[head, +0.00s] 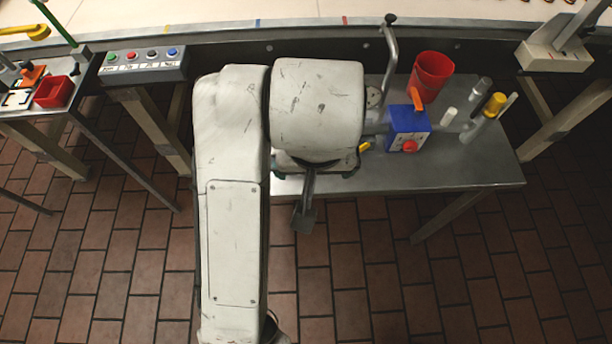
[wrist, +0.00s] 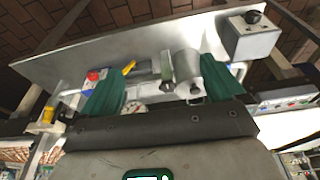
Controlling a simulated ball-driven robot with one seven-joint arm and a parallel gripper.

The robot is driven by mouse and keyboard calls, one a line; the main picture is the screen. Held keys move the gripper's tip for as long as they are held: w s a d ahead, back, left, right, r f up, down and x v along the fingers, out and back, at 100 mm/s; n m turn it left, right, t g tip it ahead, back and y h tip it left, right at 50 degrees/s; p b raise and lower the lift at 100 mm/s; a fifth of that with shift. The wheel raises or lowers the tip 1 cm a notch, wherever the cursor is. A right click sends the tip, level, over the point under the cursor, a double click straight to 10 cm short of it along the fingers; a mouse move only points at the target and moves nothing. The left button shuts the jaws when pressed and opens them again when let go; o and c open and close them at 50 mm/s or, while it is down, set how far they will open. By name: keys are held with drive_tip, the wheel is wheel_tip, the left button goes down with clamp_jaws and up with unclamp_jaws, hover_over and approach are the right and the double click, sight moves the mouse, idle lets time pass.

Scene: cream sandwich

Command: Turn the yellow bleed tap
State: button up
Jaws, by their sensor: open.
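The yellow bleed tap (head: 364,146) shows as a small yellow lever beside the large white arm link, left of a blue box with a red knob (head: 409,146). In the wrist view the tap (wrist: 129,67) sits at the side of a grey pipe fitting, just right of the red knob. My gripper (wrist: 163,88) is open, its two dark green fingers wide apart, with the grey fitting showing between them. The tap appears near the left finger; I cannot tell the exact distance.
The steel table (head: 470,172) carries a red cup (head: 431,75), a yellow-capped bottle (head: 495,104) and a bent grey pipe (head: 390,60). A button box (head: 143,64) stands at left. A grey box with a black knob (wrist: 250,38) shows in the wrist view.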

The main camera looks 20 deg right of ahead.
drive_tip(key=shift+s+a+f+g, duration=0.15)
drive_tip(key=shift+s+a, duration=0.25)
drive_tip(key=shift+a, duration=0.15)
drive_tip(key=shift+s+a+f+g, duration=0.1)
drive_tip(key=shift+s+a+g, duration=0.05)
drive_tip(key=shift+s+a, duration=0.3)
